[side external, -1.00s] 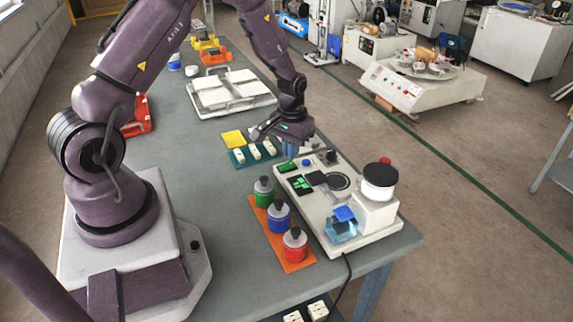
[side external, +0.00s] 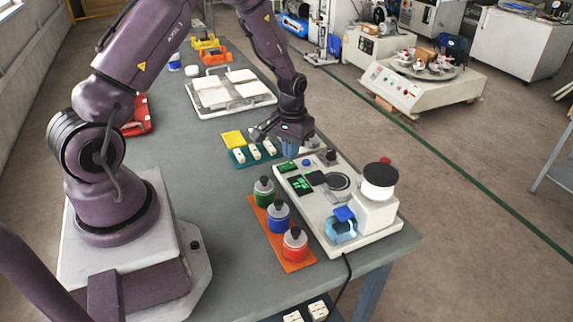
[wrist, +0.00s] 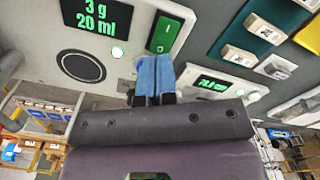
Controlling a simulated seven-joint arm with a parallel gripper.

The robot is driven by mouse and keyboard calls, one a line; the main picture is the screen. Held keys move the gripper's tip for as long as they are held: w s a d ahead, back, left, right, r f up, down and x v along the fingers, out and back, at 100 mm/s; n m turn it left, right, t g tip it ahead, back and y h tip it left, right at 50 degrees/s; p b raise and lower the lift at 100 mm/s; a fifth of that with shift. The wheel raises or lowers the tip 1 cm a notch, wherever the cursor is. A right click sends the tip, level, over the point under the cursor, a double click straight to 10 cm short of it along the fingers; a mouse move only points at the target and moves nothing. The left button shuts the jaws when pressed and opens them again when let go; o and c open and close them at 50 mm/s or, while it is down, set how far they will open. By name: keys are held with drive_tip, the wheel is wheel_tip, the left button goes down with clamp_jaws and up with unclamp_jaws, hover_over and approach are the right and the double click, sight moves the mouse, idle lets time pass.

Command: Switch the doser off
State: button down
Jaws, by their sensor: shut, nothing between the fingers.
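The doser (side external: 330,219) is a white flat unit at the table's right end. A green rocker switch (wrist: 166,33), marked I and O, sits on its panel in the wrist view. My gripper (side external: 290,152) is above the doser's far left corner. In the wrist view its blue fingers (wrist: 154,62) are together and empty, with tips beside the switch's O end. I cannot tell whether they touch it.
Red, blue and green capped bottles stand on an orange mat (side external: 284,262) left of the doser. A teal mat (side external: 240,158) with several pale blocks and a yellow pad (side external: 233,138) lie near my gripper. Another unit with a lit display (wrist: 213,83) is close to my fingers.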

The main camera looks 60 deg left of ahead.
sight(291, 164)
drive_tip(key=shift+f, duration=1.25)
idle(0.7)
drive_tip(key=shift+r, duration=3.5)
drive_tip(key=s+d+r+m+t, duration=0.2)
drive_tip(key=s+d+r, duration=0.6)
drive_tip(key=r, duration=0.4)
drive_tip(key=s+d+r+m+t, duration=0.3)
drive_tip(key=s+d+r, duration=0.4)
drive_tip(key=r, duration=0.5)
drive_tip(key=s+m, duration=0.1)
drive_tip(key=s, duration=0.1)
drive_tip(key=shift+s+d+r+t, duration=0.2)
drive_tip(key=shift+s+d+t, duration=0.1)
drive_tip(key=shift+s+d, duration=0.1)
